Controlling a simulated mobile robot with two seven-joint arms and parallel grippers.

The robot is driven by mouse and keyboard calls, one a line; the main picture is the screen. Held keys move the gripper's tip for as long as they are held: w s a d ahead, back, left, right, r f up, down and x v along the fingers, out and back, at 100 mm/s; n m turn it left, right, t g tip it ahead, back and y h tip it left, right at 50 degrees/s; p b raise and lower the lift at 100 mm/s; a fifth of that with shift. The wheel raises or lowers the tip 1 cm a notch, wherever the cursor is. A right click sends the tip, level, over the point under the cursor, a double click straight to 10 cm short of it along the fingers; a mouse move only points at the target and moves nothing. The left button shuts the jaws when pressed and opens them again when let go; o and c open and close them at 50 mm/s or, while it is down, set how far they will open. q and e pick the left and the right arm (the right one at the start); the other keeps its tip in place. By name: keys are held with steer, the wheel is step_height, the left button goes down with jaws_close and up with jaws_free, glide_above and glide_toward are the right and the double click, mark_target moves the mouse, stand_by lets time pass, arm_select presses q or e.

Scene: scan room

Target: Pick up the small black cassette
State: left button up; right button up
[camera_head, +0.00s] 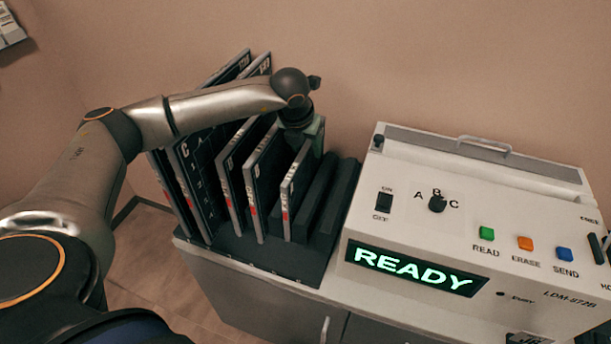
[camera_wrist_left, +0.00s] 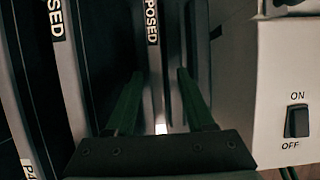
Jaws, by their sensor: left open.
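The small black cassette (camera_head: 296,189) stands upright in the dark rack, the smallest and rightmost of the cassettes there. It has a pale edge with a red mark. My left gripper (camera_head: 311,138) is at its upper back end, coming from above. In the left wrist view, the open dark fingers of my left gripper (camera_wrist_left: 160,85) lie on either side of a pale cassette edge (camera_wrist_left: 153,60) marked "POSED". I see a gap on each side, and cannot tell whether either finger touches it. My right gripper is not in view.
Several larger cassettes (camera_head: 197,185) stand upright in the rack (camera_head: 262,258) to the left. Empty slots lie to the right. The white reader (camera_head: 470,225), with a green READY display (camera_head: 414,268), stands close on the right. A wall is behind.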

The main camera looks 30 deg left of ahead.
mark_target(306, 177)
arm_select(q)
steer(key=shift+a+p+x, duration=0.15)
steer(key=shift+p+x, duration=0.05)
steer(key=shift+x, duration=0.95)
steer(key=shift+a+p+x, duration=0.1)
steer(key=shift+p+x, duration=0.1)
steer(key=shift+x, duration=0.95)
steer(key=shift+w, duration=0.1)
steer(key=shift+r, duration=0.1)
jaws_close()
steer(key=shift+w+r, duration=0.1)
